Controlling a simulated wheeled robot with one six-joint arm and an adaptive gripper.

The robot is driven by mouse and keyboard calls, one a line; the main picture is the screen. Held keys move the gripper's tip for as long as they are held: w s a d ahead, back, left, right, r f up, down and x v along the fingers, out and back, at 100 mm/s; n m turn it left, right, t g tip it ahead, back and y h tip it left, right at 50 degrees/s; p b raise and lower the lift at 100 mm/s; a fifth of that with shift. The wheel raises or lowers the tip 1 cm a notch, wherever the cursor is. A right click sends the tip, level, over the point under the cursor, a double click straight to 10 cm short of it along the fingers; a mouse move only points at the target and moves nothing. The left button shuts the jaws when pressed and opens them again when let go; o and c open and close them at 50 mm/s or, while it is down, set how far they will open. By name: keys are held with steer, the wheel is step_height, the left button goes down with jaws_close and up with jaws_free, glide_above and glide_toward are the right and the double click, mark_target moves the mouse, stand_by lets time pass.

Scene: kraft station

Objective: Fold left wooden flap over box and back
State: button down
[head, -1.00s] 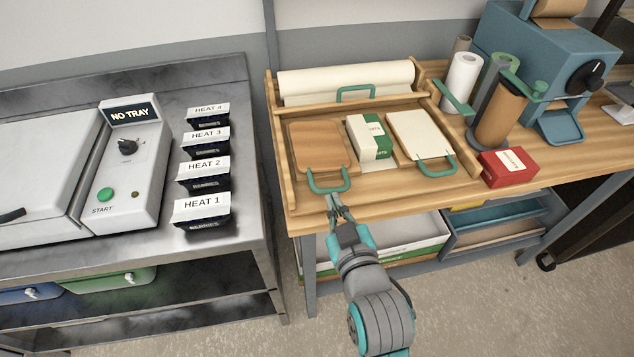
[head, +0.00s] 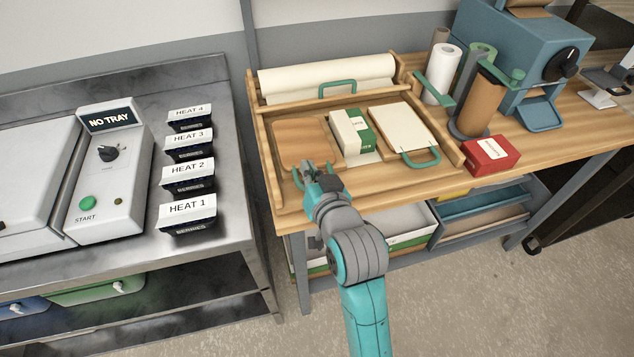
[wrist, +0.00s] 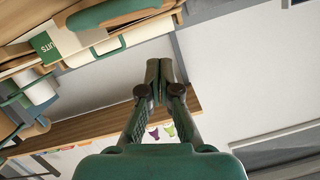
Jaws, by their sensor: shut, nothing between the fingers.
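The left wooden flap (head: 300,138) lies flat in the wooden tray frame, with a green handle (head: 297,180) on its near edge. The white and green box (head: 351,128) sits just to its right on a pale sheet. My gripper (head: 308,166) is at the flap's near edge by the handle and hides part of it. In the wrist view its fingers (wrist: 160,72) are shut with nothing between them. I cannot tell whether they touch the handle. The box also shows in the wrist view (wrist: 45,46).
A right flap with a pale face (head: 398,126) and a green handle lies right of the box. A paper roll (head: 325,77) lies behind. A red box (head: 490,155) and upright rolls stand to the right. The metal counter (head: 232,165) with labelled HEAT trays is at left.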

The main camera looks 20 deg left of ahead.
steer(key=shift+x, duration=0.9)
steer(key=shift+s+a+f, duration=0.1)
steer(key=shift+s+f, duration=0.1)
steer(key=shift+f, duration=0.4)
steer(key=shift+s+a+f, duration=0.1)
steer(key=shift+s+f, duration=0.1)
steer(key=shift+f, duration=0.45)
steer(key=shift+s+a+f, duration=0.1)
steer(key=shift+a+f, duration=0.05)
steer(key=shift+f, duration=0.45)
